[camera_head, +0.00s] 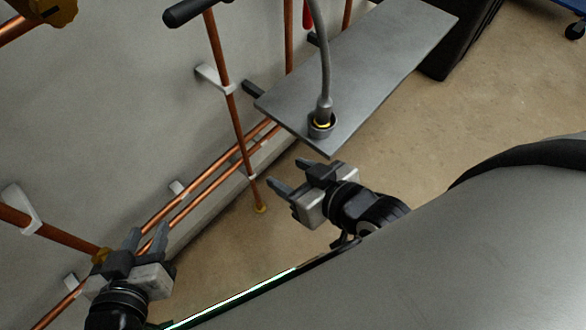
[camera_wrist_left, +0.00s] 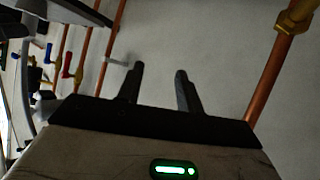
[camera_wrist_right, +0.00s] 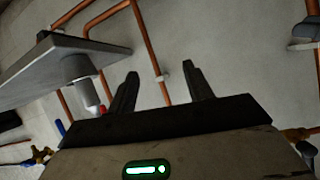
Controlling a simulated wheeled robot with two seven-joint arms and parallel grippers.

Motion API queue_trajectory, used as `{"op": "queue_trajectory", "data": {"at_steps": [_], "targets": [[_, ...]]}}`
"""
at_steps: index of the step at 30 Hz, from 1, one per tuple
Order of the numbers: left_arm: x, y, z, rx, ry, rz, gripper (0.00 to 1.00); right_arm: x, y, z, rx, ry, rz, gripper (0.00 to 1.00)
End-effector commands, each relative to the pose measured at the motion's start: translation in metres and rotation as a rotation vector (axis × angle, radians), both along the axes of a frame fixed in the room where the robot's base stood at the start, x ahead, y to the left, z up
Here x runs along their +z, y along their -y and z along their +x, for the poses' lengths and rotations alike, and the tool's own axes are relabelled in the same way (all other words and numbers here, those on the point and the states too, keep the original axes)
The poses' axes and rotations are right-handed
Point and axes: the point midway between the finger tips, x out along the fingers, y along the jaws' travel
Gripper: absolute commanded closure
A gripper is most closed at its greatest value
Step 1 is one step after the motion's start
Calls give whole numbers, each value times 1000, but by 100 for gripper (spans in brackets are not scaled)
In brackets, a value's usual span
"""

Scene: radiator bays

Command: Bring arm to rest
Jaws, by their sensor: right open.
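My left gripper (camera_head: 147,240) is at the lower left of the head view, near the copper pipes by the wall. Its two fingers stand apart with nothing between them, and they also show in the left wrist view (camera_wrist_left: 160,85). My right gripper (camera_head: 287,175) is right of it in the head view, below the near end of a grey shelf. Its fingers are apart and empty, also in the right wrist view (camera_wrist_right: 162,88). Neither gripper appears to touch anything.
The grey metal shelf (camera_head: 365,65) juts from the wall and holds a gooseneck lamp or tool (camera_head: 325,90) in a round cup (camera_head: 321,128). Copper pipes (camera_head: 228,95) run along the wall. A dark box (camera_head: 462,40) stands at the back. Bare floor (camera_head: 440,125) lies to the right.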

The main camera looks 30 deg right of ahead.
Motion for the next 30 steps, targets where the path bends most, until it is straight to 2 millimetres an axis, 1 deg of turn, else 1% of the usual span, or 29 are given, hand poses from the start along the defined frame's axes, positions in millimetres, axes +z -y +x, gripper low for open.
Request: {"op": "queue_trajectory", "data": {"at_steps": [5,7,9,12,15,30], "targets": [[1,0,0,0,0,0,64,1,0,1,2,3,-4,49],[11,0,0,0,-1,2,64,8,0,1,3,-1,-7,49],[24,-1,-1,1,-11,7,64,19,1,1,2,-12,-14,49],[32,-4,-1,5,-46,26,64,34,3,1,-1,-38,-28,49],[40,-6,-1,8,-68,36,64,42,4,0,-3,-59,-39,49],[40,-7,-2,11,-86,45,64,41,6,0,-5,-78,-49,49]]}}
